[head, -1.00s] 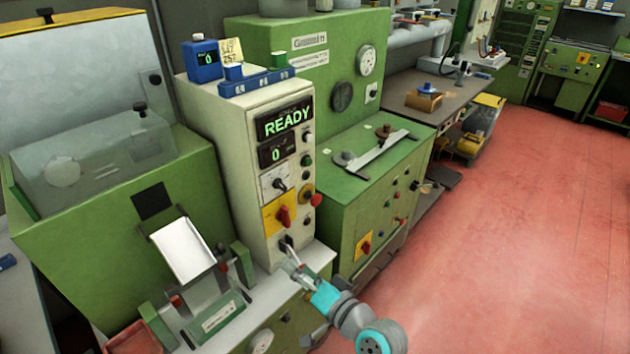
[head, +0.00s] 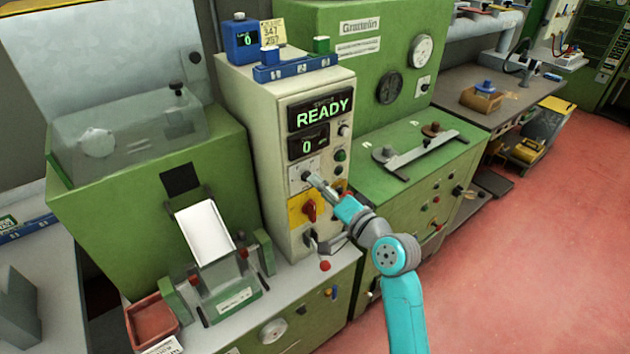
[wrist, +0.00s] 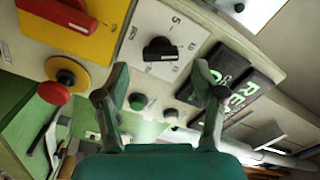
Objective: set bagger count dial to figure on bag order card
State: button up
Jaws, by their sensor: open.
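The count dial is most likely the black knob (wrist: 160,50) on a white scale plate (wrist: 140,28) marked with 5 and 10 in the wrist view. In the head view the plate (head: 297,172) is partly behind my gripper (head: 312,181). In the wrist view my open gripper (wrist: 167,78) has one finger on each side below the knob, apart from it and empty. The count display (head: 308,146) reads 0.
A READY display (head: 322,114) is above. A red switch on a yellow plate (head: 309,211) sits below the dial. A red mushroom button (wrist: 52,92) stands out beside my fingers. A green machine (head: 430,165) is at right; red floor (head: 520,260) is clear.

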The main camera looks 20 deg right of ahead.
jog(key=shift+x, duration=1.75)
jog(key=c, duration=1.1)
